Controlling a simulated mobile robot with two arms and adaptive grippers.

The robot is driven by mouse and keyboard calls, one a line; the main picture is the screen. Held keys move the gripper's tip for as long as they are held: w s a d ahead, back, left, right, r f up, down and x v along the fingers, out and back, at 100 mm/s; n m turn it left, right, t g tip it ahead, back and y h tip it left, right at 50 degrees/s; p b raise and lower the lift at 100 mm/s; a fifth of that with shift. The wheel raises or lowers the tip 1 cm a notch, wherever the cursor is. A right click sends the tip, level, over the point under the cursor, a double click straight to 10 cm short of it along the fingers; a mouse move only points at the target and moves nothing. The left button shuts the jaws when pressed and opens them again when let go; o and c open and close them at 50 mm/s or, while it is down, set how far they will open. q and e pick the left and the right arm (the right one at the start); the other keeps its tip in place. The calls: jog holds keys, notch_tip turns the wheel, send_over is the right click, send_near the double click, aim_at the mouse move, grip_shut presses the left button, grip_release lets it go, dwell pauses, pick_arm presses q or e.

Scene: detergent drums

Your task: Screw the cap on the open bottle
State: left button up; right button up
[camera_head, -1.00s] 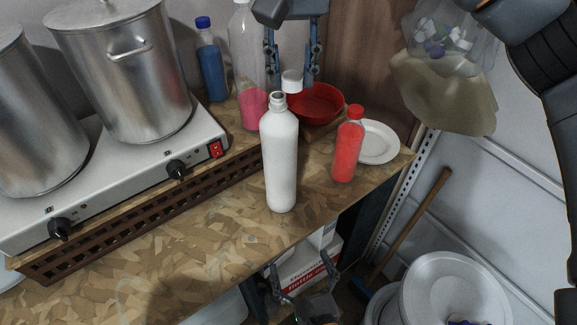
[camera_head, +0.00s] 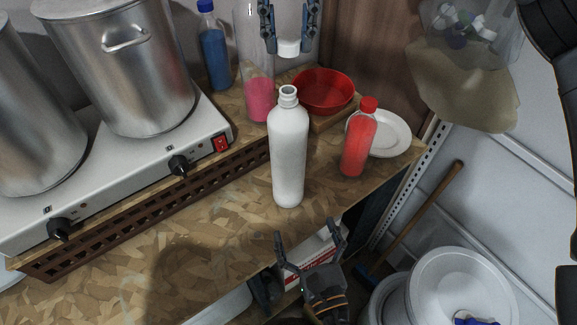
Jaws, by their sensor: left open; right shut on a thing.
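The open bottle (camera_head: 289,150) is white and stands upright on the worktop, its bare neck and dark mouth facing up. My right gripper (camera_head: 290,46) points down at the top of the view. It is shut on a white cap (camera_head: 288,48), which shows above the bottle's mouth in the picture, clearly apart from it. My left gripper (camera_head: 308,232) is open and empty. It is in front of the worktop's front edge, below the bottle in the picture, and does not touch it.
A red capped bottle (camera_head: 358,140), a white plate (camera_head: 393,132) and a red bowl (camera_head: 325,88) are to the right. A clear bottle with pink liquid (camera_head: 259,95) and a blue bottle (camera_head: 214,58) stand behind. Steel pots (camera_head: 125,70) on a hotplate (camera_head: 205,140) fill the left.

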aim_at(289, 185)
pick_arm(q)
jog(key=x, duration=1.2)
jog(key=shift+f, duration=0.1)
pick_arm(e)
jog(key=shift+w+f, duration=0.1)
jog(key=shift+w, duration=0.2)
pick_arm(q)
jog(key=shift+s, duration=0.1)
pick_arm(e)
jog(key=shift+s, duration=0.1)
pick_arm(q)
jog(key=c, duration=1.8)
pick_arm(e)
jog(key=shift+f, duration=2.45)
